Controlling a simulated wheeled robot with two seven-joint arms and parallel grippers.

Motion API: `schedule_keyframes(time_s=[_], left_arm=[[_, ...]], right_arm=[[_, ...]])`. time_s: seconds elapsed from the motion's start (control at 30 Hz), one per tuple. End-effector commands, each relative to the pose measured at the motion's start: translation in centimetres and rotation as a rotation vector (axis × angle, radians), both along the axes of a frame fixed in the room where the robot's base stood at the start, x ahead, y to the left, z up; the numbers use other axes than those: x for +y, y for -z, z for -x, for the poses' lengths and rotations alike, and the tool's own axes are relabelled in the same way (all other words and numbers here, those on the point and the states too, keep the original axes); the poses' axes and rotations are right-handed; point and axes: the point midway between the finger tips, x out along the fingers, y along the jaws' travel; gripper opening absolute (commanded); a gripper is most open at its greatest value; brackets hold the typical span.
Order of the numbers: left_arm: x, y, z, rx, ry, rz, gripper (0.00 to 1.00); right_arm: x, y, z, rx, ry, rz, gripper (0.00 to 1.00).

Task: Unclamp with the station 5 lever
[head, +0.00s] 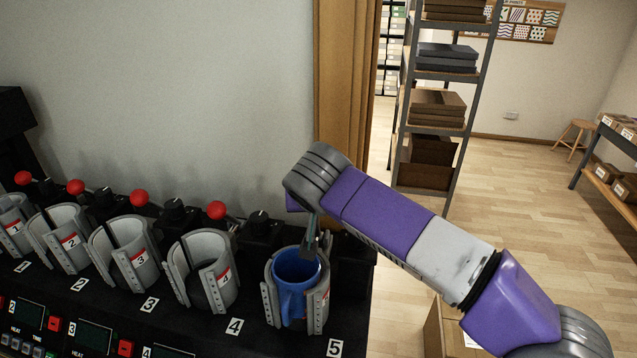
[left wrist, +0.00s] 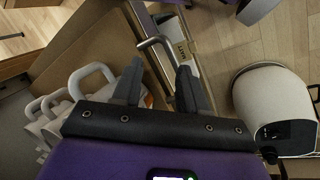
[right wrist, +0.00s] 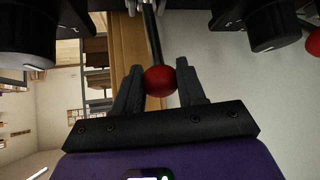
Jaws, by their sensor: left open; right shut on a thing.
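The station 5 press (head: 322,309) stands at the right end of the row, with a blue mug (head: 292,280) inside its grey clamp. My right gripper (head: 312,240) is just behind and above the mug. In the right wrist view my right gripper (right wrist: 158,85) is shut on the red ball (right wrist: 160,80) of the station 5 lever, whose dark rod (right wrist: 152,35) runs up from it. In the head view that ball is hidden by my gripper and arm. My left gripper (left wrist: 157,80) is open and empty in the left wrist view; it is not in the head view.
Stations 1 to 4 stand to the left, with their red lever balls, such as the station 4 ball (head: 217,210), and empty clamps (head: 202,272). Several white mugs (left wrist: 90,80) are near my left gripper. A shelf rack (head: 440,110) stands behind.

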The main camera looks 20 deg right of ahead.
Motion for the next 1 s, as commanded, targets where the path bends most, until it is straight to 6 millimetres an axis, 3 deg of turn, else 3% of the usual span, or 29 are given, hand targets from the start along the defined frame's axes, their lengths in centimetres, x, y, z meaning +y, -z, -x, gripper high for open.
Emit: schedule_keyframes(time_s=[0.87, 0.9, 1.0], left_arm=[[0.1, 1.8, -0.1, -0.003, -0.001, -0.001, 0.43], [0.1, 1.9, -0.1, -0.003, -0.001, -0.001, 0.43], [0.1, 1.9, -0.1, -0.002, -0.002, -0.002, 0.43]], right_arm=[[1.3, 0.7, 1.7, -0.005, -0.001, -0.001, 0.25], [1.2, 0.7, 1.7, -0.006, -0.001, -0.001, 0.43], [1.2, 0.8, 1.7, -0.004, -0.001, -0.001, 0.58]])
